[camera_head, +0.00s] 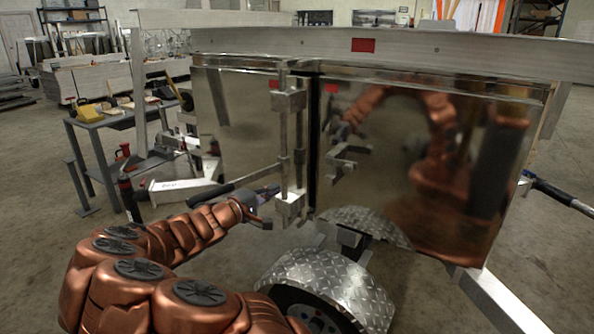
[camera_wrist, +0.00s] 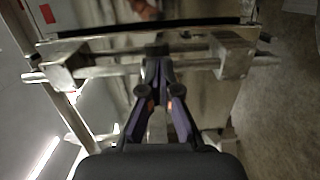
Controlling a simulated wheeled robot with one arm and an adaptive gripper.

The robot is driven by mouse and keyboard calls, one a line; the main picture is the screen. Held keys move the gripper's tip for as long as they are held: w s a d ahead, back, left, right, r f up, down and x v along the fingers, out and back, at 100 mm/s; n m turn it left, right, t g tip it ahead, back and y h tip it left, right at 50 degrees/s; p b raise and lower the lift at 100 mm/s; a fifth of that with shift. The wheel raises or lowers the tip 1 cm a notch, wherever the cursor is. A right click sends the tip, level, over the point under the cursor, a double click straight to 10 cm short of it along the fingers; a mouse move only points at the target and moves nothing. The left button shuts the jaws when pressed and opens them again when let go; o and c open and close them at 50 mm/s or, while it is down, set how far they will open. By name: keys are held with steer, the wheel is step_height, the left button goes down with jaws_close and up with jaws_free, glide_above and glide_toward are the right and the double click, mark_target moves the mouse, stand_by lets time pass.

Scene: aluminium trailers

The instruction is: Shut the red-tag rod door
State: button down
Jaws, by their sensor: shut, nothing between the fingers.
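The shiny metal trailer door (camera_head: 240,125) carries a small red tag (camera_head: 275,85) near its top edge. A vertical rod (camera_head: 299,140) runs along its right side between an upper block (camera_head: 290,101) and a lower block (camera_head: 288,205). My gripper (camera_head: 272,192) is beside the rod's lower part. In the wrist view the rod (camera_wrist: 115,70) lies crosswise, and my shut, empty gripper (camera_wrist: 157,62) reaches it between the two blocks. I cannot tell whether the fingertips touch it. A dark upright gap shows right of the rod.
A mirror-like panel (camera_head: 430,170) with another red tag (camera_head: 331,88) is right of the gap. A diamond-plate fender (camera_head: 335,280) with a wheel juts out below. A grey workbench (camera_head: 105,125) stands at left. Concrete floor is open at far right.

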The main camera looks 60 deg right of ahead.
steer(key=w+f, duration=0.1)
steer(key=w, duration=0.1)
steer(key=n+t+b, duration=0.1)
steer(key=b, duration=0.2)
glide_toward(302, 169)
steer(key=shift+s+d, duration=0.15)
steer(key=shift+d, duration=3.45)
